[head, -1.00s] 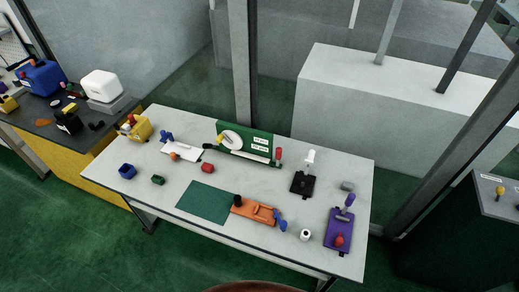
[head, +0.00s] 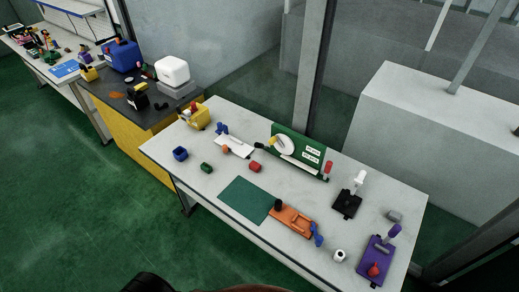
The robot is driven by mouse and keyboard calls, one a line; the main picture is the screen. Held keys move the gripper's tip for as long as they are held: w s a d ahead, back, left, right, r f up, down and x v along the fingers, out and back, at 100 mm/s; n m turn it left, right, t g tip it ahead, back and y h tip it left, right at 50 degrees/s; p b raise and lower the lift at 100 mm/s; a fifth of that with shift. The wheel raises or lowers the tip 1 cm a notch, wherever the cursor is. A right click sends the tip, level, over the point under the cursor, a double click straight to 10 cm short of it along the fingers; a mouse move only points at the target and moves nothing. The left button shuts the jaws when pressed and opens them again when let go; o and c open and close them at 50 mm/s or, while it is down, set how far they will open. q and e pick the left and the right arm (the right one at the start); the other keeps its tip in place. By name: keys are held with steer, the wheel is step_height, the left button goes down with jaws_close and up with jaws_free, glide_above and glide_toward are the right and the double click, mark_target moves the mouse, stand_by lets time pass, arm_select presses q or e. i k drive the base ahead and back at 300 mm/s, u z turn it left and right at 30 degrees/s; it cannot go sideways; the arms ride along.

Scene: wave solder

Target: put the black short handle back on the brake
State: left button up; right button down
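I cannot tell for sure which thing is the brake. A green upright panel with a white disc (head: 283,144) and a red handle (head: 328,167) stands at the back of the light grey table (head: 215,167). A small black piece (head: 260,147) lies at the panel's left end; whether it is the black short handle is unclear. An orange fixture (head: 292,221) with a short black knob (head: 278,204) stands at the front. A black base (head: 346,205) with a white handle (head: 360,177) is on the right. Neither gripper is in view.
A purple fixture (head: 374,264) and a white cylinder (head: 339,256) are at the table's right. A green mat (head: 246,199), a blue bin (head: 180,154) and a yellow bin (head: 200,114) are there too. A dark-topped yellow cabinet (head: 150,146) adjoins the left end. Green floor lies in front.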

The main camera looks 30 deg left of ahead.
mark_target(257, 145)
steer(key=z, duration=2.8)
steer(key=k, duration=2.1)
steer(key=u, duration=2.6)
